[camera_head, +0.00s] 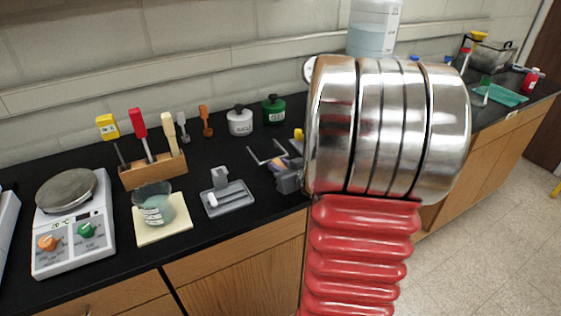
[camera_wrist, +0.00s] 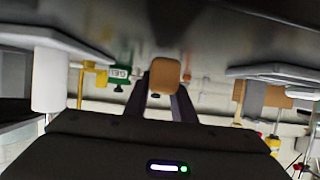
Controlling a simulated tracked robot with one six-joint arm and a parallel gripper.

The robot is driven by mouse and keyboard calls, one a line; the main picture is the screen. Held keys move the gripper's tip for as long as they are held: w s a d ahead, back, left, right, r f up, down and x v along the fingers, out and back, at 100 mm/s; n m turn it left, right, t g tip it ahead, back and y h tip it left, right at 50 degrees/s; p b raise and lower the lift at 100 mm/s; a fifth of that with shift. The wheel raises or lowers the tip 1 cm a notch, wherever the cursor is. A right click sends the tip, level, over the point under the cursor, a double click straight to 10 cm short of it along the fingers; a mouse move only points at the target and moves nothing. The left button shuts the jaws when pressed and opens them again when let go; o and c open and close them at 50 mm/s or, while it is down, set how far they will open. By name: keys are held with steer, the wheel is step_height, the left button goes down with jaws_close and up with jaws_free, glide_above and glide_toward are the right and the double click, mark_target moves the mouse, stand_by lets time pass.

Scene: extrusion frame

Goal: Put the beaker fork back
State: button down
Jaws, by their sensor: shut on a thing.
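My gripper (camera_head: 286,168) is over the black counter near its front edge, just left of my large silver and red arm links. It is shut on the beaker fork (camera_head: 256,156), whose thin grey prongs spread out in a V to the left. In the wrist view, my gripper (camera_wrist: 165,92) has its dark fingers on either side of a tan block end (camera_wrist: 165,74), which seems to be the fork's handle. The prongs cannot be made out there. A glass beaker (camera_head: 154,204) with pale green liquid stands on a cream pad (camera_head: 178,232), left of the gripper.
A wooden tool block (camera_head: 153,173) with several upright tools stands behind the beaker. A grey stand (camera_head: 230,202) with a white cylinder sits between beaker and gripper. A scale (camera_head: 80,243) is at left; white (camera_head: 240,124) and green (camera_head: 273,111) bottles stand behind.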

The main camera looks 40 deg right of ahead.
steer(key=shift+f, duration=0.7)
stand_by(0.6)
steer(key=c, duration=1.4)
jaws_free()
